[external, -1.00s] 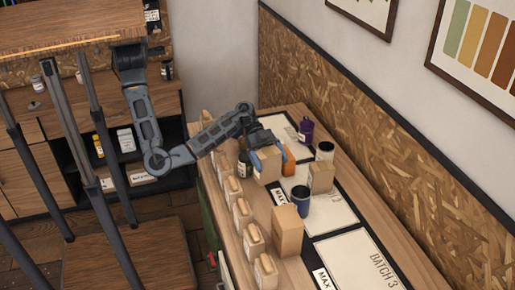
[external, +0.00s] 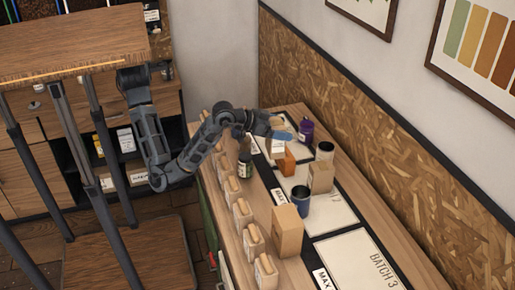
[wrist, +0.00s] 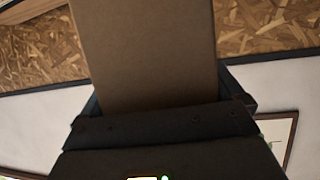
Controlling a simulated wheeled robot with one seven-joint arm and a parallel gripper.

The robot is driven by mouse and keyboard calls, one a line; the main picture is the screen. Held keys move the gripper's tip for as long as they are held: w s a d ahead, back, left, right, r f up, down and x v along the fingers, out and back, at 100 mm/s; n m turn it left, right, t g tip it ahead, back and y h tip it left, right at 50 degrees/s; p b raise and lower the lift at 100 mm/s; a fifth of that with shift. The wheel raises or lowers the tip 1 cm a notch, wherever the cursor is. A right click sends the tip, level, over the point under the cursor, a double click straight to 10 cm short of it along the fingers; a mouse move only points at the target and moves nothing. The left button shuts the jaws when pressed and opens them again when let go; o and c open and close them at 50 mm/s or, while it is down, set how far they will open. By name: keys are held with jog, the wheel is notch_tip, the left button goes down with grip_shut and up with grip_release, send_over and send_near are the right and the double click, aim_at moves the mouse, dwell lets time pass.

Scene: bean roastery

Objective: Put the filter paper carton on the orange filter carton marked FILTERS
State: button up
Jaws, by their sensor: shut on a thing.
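My gripper (external: 261,133) is shut on a tan carton (external: 262,122), which I take to be the filter paper carton. It is held tilted, above the far end of the counter. The carton also fills the upper middle of the wrist view (wrist: 145,50), with its lower end between the jaws. The orange filter carton (external: 285,163) stands on the counter just below and in front of the gripper in the external view. The held carton is apart from it. The word FILTERS is too small to read.
A purple container (external: 305,131) and a dark-topped white canister (external: 325,152) stand nearby.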

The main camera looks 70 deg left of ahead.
jog(key=shift+s+a+r+n+y, duration=0.2)
jog(key=shift+r+n+y, duration=0.15)
jog(key=shift+r, duration=0.15)
jog(key=shift+s+a+r+n+y, duration=0.15)
jog(key=shift+r+n+y, duration=0.1)
jog(key=shift+r+y, duration=0.15)
jog(key=shift+w+a+r, duration=0.1)
jog(key=shift+a+r, duration=0.1)
jog(key=w+a+f+p, duration=0.1)
jog(key=w+a+f, duration=0.6)
jog(key=f, duration=0.3)
jog(key=shift+w+a+f, duration=0.3)
jog(key=shift+w+f, duration=0.1)
jog(key=shift+w, duration=0.35)
jog(key=o, duration=0.8)
jog(key=shift+f, duration=0.1)
